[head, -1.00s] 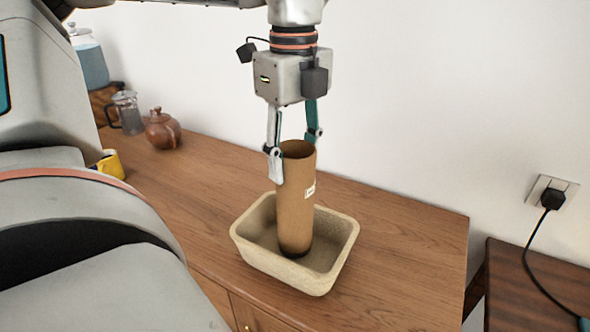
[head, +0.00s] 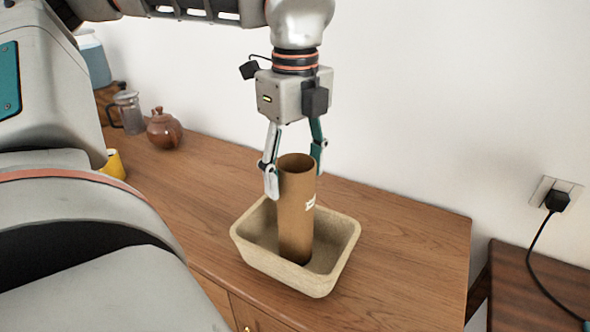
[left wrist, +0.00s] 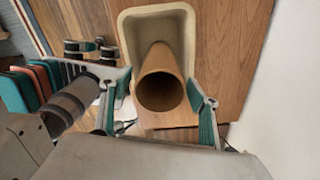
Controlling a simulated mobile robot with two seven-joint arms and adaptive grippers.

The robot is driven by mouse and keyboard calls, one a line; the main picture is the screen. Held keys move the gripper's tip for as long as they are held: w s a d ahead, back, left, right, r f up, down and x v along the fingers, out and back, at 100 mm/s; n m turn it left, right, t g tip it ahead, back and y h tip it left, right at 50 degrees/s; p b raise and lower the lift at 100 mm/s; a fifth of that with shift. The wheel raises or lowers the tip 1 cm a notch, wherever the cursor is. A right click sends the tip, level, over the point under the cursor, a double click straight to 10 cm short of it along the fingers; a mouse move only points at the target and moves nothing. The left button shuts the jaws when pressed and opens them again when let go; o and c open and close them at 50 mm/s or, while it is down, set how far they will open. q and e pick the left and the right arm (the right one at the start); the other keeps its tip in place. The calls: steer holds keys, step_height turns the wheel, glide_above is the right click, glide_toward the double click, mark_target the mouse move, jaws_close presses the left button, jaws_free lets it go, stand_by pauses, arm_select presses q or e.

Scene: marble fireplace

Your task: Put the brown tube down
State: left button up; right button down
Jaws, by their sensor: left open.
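The brown tube (head: 296,215) stands upright inside a beige rectangular tray (head: 345,250) on the wooden cabinet. It has a small white label near its middle. My left gripper (head: 296,180) points down over the tube's top, with one finger on each side of it. The fingers are open, with a gap between them and the tube. In the left wrist view the tube's open end (left wrist: 160,92) lies between the spread fingers, with the tray (left wrist: 188,20) behind it. My right gripper is not in view.
A brown teapot (head: 164,130), a glass press (head: 128,112) and a yellow mug (head: 115,164) stand at the left on the cabinet top (head: 410,225). The cabinet top right of the tray is clear. A white wall rises behind, with a plugged socket (head: 553,196).

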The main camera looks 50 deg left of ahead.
arm_select(q)
step_height(320, 180, up, 12)
steer(key=p, duration=0.1)
stand_by(0.4)
stand_by(0.5)
